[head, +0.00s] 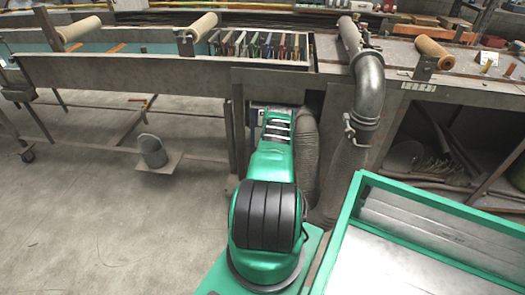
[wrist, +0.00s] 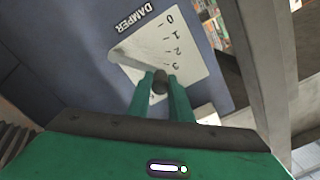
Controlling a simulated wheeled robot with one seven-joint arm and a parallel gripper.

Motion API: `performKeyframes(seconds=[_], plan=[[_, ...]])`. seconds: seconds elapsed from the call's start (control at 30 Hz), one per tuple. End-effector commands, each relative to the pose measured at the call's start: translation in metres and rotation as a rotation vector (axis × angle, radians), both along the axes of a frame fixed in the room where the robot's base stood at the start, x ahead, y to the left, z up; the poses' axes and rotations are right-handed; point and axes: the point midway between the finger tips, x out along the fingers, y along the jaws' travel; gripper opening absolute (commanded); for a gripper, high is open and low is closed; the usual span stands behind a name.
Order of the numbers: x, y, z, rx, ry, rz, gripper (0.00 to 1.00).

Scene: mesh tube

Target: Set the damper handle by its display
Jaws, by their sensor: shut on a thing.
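The numbers 0, 1, 2 and 3 run down the scale. The knob lies just below and left of the 3. The fingers hide the lower part of the scale. I cannot make out a separate display. In the head view my own arm hides the gripper and the handle.
A workbench (head: 170,72) with rollers runs across the head view. A curved grey pipe (head: 369,90) and a ribbed hose (head: 305,160) are close right of my arm. Metal framing (wrist: 262,60) edges the wrist view's right side.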

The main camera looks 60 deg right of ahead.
Motion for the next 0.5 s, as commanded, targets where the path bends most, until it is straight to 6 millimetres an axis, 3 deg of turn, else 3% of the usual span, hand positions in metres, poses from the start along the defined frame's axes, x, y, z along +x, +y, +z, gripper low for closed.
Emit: performKeyframes(seconds=[0.47,0.5], plan=[[-0.0040,-0.0037,0.0006,0.006,-0.012,-0.004,0.00],[-0.0041,-0.0037,0.0005,0.006,-0.012,-0.004,0.26]])
